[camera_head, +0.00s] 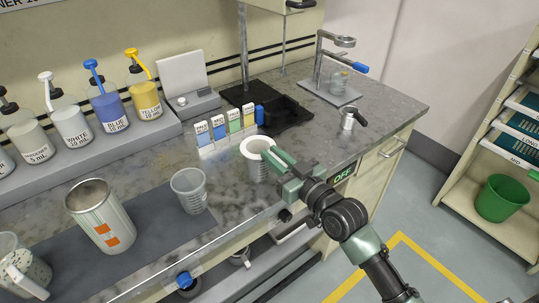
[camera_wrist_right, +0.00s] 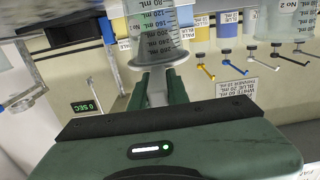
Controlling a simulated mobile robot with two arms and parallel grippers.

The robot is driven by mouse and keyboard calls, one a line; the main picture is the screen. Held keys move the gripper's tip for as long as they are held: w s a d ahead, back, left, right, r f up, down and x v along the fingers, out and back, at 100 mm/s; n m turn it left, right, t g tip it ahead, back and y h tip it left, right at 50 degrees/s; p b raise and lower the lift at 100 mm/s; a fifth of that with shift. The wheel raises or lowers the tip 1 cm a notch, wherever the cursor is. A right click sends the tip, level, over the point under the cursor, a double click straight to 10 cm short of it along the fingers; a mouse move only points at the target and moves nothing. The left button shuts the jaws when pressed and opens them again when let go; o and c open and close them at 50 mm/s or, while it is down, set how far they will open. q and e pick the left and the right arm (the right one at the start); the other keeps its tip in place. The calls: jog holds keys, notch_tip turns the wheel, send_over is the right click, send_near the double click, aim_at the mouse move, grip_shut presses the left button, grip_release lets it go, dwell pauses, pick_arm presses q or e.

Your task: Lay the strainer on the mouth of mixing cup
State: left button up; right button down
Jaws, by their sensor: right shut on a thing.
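The strainer (camera_head: 256,145) shows as a white ring with a pale inside, at the mouth of a graduated cup (camera_head: 257,169) near the bench's front edge. My right gripper (camera_head: 277,159) is shut on the strainer at its right side. In the right wrist view, a pale handle sits between the fingers (camera_wrist_right: 150,92), and the flared rim (camera_wrist_right: 152,62) is level with the wide end of the marked cup (camera_wrist_right: 155,30). Whether the strainer rests fully on the cup or hovers just above it, I cannot tell. My left gripper is not in view.
A second clear cup (camera_head: 188,191) stands to the left, beside a tall striped can (camera_head: 99,216). Colour cards (camera_head: 229,127) stand behind the cup. Pump bottles (camera_head: 106,108) line the raised shelf. A metal stand (camera_head: 330,84) is at the back right.

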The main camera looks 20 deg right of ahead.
jog(key=shift+r, duration=0.1)
notch_tip(320, 180, up, 20)
jog(key=p, duration=0.1)
dwell(0.4)
jog(key=c, duration=2)
grip_release()
grip_shut()
